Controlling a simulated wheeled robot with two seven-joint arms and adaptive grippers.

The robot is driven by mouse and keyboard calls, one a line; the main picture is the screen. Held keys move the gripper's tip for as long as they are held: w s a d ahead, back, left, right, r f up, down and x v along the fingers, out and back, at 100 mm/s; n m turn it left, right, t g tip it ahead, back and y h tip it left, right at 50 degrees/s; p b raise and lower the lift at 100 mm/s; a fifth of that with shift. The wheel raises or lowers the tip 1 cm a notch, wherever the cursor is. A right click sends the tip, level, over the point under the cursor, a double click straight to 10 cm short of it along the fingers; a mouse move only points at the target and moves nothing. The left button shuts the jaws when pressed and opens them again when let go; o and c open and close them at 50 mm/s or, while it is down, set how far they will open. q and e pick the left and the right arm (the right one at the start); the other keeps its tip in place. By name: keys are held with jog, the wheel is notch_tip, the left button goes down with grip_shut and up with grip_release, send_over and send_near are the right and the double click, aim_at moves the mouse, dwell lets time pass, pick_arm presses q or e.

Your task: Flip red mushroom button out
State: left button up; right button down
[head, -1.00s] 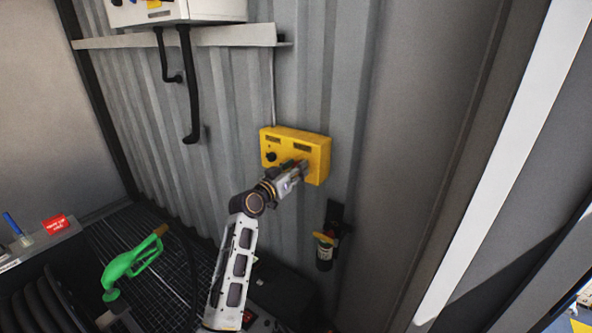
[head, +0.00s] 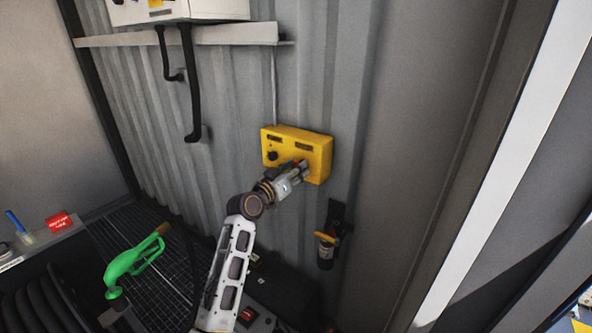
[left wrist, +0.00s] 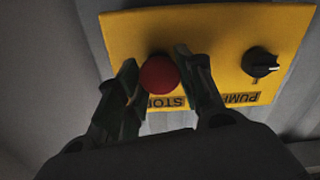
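The red mushroom button (left wrist: 159,75) sits on the yellow control box (head: 318,147), above the STOP label, which reads upside down in the left wrist view. The box is fixed to the corrugated wall, and its face also fills much of the left wrist view (left wrist: 215,30). My left gripper (head: 302,167) is at the lower right part of the box. In the left wrist view its fingers (left wrist: 158,78) lie on both sides of the button and appear to touch its rim. In the head view the gripper hides the button. My right gripper is not in view.
A black pump knob (left wrist: 262,62) is on the same box, also visible in the head view (head: 272,156). A black holder with a yellow-topped bottle (head: 326,248) hangs below right. A green fuel nozzle (head: 130,262) stands lower left. A white cabinet (head: 185,10) is above.

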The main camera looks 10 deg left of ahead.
pick_arm(q)
jog(key=o, duration=0.5)
jog(key=shift+s+d, duration=0.1)
jog(key=shift+s, duration=0.1)
jog(key=shift+c, duration=0.2)
jog(key=shift+v, duration=6.1)
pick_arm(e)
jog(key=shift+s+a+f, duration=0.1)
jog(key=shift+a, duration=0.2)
